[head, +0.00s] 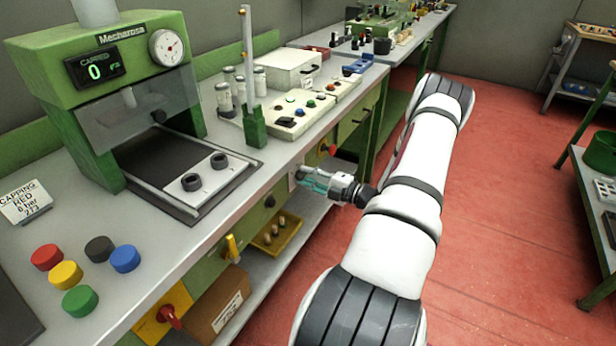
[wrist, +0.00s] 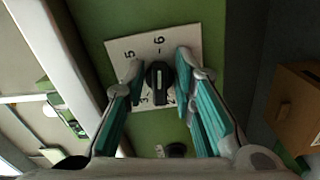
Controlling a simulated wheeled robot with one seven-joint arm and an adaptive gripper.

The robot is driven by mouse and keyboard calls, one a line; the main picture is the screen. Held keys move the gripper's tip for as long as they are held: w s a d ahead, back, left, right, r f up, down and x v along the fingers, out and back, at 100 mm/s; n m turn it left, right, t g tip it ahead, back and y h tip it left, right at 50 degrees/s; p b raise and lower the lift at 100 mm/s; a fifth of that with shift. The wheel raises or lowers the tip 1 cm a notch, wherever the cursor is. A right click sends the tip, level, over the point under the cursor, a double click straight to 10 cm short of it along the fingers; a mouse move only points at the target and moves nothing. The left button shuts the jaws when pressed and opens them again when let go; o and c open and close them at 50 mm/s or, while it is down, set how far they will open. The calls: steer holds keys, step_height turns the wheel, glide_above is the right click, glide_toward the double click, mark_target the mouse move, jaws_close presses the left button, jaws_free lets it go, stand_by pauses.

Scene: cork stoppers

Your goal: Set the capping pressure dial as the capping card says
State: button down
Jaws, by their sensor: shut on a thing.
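The capping card (head: 27,201) stands at the left of the bench and reads "CAPPING RED 6 bar", with a smaller line below. The pressure dial is a black knob (wrist: 159,88) on a white number plate (wrist: 118,48) on a green panel. The figures 5 and 6 show at the plate's upper part; the lower ones are partly hidden. The knob has a pale mark, but I cannot tell which figure it points to. My gripper (wrist: 159,75) is shut on the knob, one finger on each side. In the head view my gripper (head: 318,183) is at the bench front.
The green capping press (head: 110,60) carries a gauge (head: 166,47) and a display (head: 95,67) reading 0. Coloured caps (head: 66,274) lie near the card. A yellow tray (head: 277,238) and a cardboard box (head: 222,300) sit below. Red floor (head: 500,200) is clear at right.

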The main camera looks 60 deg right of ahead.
steer(key=shift+f, duration=0.1)
steer(key=c, duration=1.6)
jaws_free()
steer(key=shift+c, duration=0.2)
steer(key=s, duration=1.2)
steer(key=shift+d, duration=0.45)
steer(key=shift+s, duration=0.1)
